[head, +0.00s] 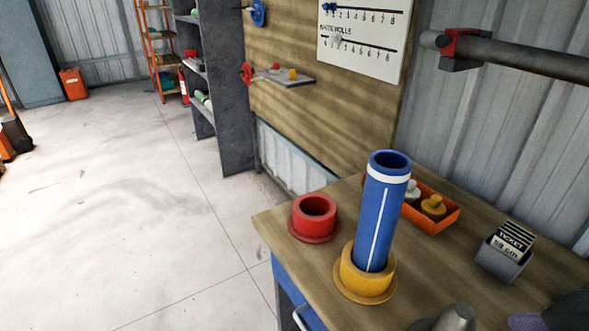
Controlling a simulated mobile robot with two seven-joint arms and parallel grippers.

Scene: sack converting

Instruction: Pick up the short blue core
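A blue core (377,212), a hollow tube with a white band near its top and a white line down its side, stands in a yellow flanged holder (364,287) on the wooden workbench. Its lower end is hidden inside the holder. It is the only blue core I see on the bench, and no other stands beside it to compare its length. An empty red flanged holder (315,214) sits to its left near the bench edge. Neither gripper can be made out in the head view, and nothing touches the core.
Behind the core is an orange bin (440,218) with small pieces in it. A grey ticket holder (503,258) stands to the right. A grey rounded object (457,318) and a dark shape (570,312) are cut off at the bottom edge. Open floor lies left.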

